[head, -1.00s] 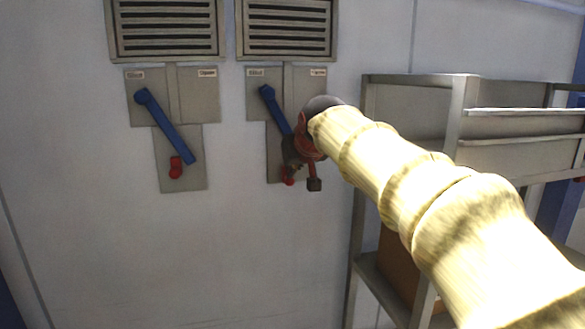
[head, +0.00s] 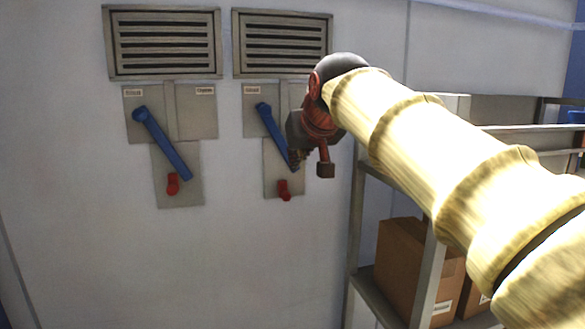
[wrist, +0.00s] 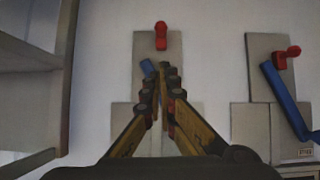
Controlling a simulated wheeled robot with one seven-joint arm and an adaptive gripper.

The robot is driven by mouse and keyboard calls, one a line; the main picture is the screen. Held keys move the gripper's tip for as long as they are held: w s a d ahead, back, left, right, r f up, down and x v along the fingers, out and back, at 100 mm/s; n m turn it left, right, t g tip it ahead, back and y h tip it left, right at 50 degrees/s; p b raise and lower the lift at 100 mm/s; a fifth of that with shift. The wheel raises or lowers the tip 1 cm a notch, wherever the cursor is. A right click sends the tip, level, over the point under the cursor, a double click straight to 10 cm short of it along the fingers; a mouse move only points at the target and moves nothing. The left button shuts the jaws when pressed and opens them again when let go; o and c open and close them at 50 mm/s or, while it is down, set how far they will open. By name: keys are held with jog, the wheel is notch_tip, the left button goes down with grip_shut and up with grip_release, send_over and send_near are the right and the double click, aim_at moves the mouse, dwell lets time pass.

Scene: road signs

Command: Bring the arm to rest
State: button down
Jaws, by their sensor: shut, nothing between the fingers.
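My gripper (head: 299,160) is in front of the right wall panel (head: 284,187) in the head view, overlapping the lower end of its blue lever (head: 269,122). In the wrist view my gripper (wrist: 161,72) is shut and empty. Its fingertips hide most of the blue lever (wrist: 147,67). A red knob (wrist: 161,36) on that panel stands apart from the fingertips. My arm reaches in from the right side of the head view.
A left panel (head: 179,193) has its own blue lever (head: 163,145) and red knob (head: 173,184). Two vents (head: 162,42) sit above the panels. A metal shelf (head: 433,275) with cardboard boxes (head: 407,265) stands at right. The wall below the panels is clear.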

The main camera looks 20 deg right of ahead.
jog(key=shift+s+r, duration=0.4)
jog(key=shift+s, duration=0.15)
jog(key=s+f+g+b, duration=0.1)
jog(key=s+f, duration=0.1)
jog(key=f, duration=0.7)
jog(key=s+f+g+b, duration=0.1)
jog(key=s+f+g, duration=0.15)
jog(key=f, duration=0.65)
jog(key=s+f+b, duration=0.6)
jog(key=s+f, duration=0.3)
jog(key=f, duration=0.5)
jog(key=s+f+g+b, duration=0.1)
jog(key=s+f+b, duration=0.6)
jog(key=f, duration=0.7)
jog(key=s+f+g+b, duration=0.1)
jog(key=s+f+b, duration=0.5)
jog(key=s+f, duration=0.5)
notch_tip(320, 180, down, 4)
jog(key=shift+r+b, duration=0.25)
jog(key=shift+b, duration=0.05)
jog(key=shift+a+r, duration=0.1)
